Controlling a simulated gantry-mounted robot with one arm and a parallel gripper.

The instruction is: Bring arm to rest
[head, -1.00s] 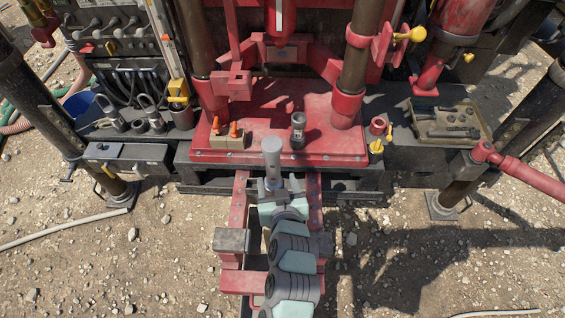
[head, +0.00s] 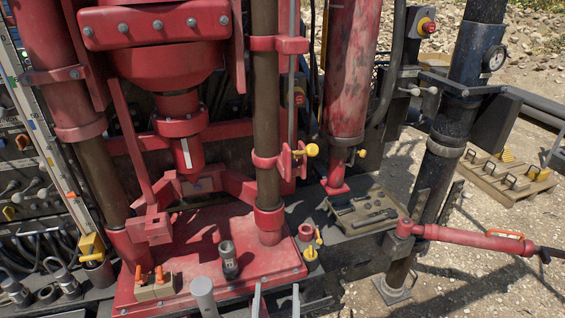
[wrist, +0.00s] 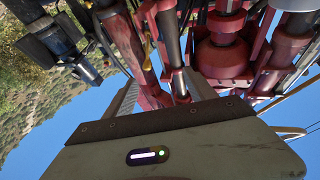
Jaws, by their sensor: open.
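My gripper (head: 276,290) shows at the bottom edge of the head view as two thin pale fingers with a clear gap between them. It is open, and nothing shows between the fingers. In the wrist view its grey body (wrist: 190,150) fills the bottom, with a small lit indicator on it. The rest of my arm is out of the head view. A grey round-topped cylinder (head: 204,298) stands left of the fingers, apart from them, its lower part cut off.
A red platform (head: 190,248) bears a dark fitting (head: 229,259) and a tan block with orange pegs (head: 154,288). A tool tray (head: 352,225) and a red jointed bar (head: 470,236) are at the right. Gravel ground is open at lower right.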

